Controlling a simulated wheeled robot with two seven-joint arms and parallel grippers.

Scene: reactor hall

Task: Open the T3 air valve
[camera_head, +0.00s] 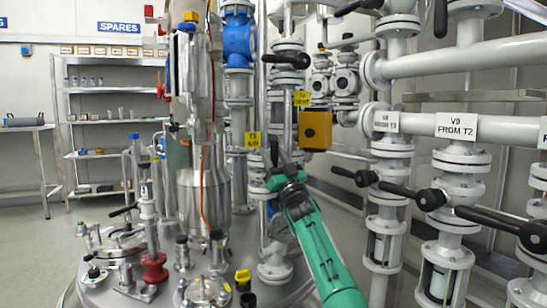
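The rest of that tag is too small to read surely. A second yellow tag (301,98) hangs higher to the right. I cannot tell which tag marks the air valve, nor whether the fingers touch the handle. The finger gap is hidden.
White pipes with black-handled valves, one labelled V9 FROM T2 (456,126), crowd the right side. A yellow-orange box (315,129) is just above right of my gripper. The steel vessel lid (205,288) carries several fittings. Shelves (110,119) stand behind; floor is free at left.

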